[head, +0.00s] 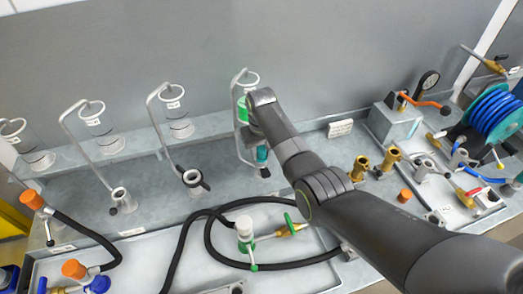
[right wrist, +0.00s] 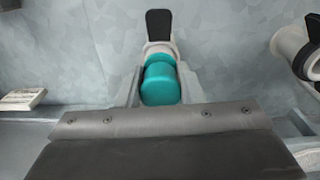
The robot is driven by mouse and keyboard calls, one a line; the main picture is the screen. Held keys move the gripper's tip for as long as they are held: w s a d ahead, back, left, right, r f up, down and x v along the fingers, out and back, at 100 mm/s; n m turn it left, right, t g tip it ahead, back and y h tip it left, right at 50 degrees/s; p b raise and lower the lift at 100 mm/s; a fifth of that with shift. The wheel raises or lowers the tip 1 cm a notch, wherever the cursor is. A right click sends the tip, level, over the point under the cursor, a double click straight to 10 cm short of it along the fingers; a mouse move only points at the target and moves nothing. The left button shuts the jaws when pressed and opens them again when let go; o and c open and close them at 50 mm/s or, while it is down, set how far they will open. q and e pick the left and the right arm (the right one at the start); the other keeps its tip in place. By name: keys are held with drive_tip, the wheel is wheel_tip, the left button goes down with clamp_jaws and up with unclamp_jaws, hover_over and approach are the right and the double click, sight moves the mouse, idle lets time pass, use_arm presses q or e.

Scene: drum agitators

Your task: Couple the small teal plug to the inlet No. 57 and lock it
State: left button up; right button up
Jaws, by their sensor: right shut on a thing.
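The small teal plug (right wrist: 160,84) is between the fingers of my right gripper (right wrist: 160,92) in the right wrist view; it also shows in the head view (head: 262,154). My right gripper (head: 257,140) is shut on it. The plug's far end meets a light grey inlet (right wrist: 158,48) with a black lever (right wrist: 158,24) pointing away from the plug. I cannot tell how deep the plug sits. The lever's tip shows in the head view (head: 265,173). No number 57 is legible. My left gripper is not in view.
Two more inlets, one grey (head: 120,198) and one with black levers (head: 193,180), stand to the left below clear cylinders. A black hose (head: 215,225) curls over the tray. Brass fittings (head: 360,166) stand to the right. A white label block (head: 340,128) sits behind.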

sight(261, 147)
drive_tip(key=shift+s+f, duration=0.15)
drive_tip(key=shift+f, duration=0.25)
idle(0.4)
drive_tip(key=o, duration=1)
drive_tip(key=shift+d, duration=0.1)
drive_tip(key=shift+o, duration=0.2)
drive_tip(key=shift+r, duration=0.2)
drive_tip(key=r, duration=0.1)
drive_tip(key=r+p, duration=0.2)
drive_tip(key=shift+w, duration=0.25)
drive_tip(key=shift+r, duration=0.2)
drive_tip(key=shift+s+r, duration=0.1)
drive_tip(key=shift+r, duration=2)
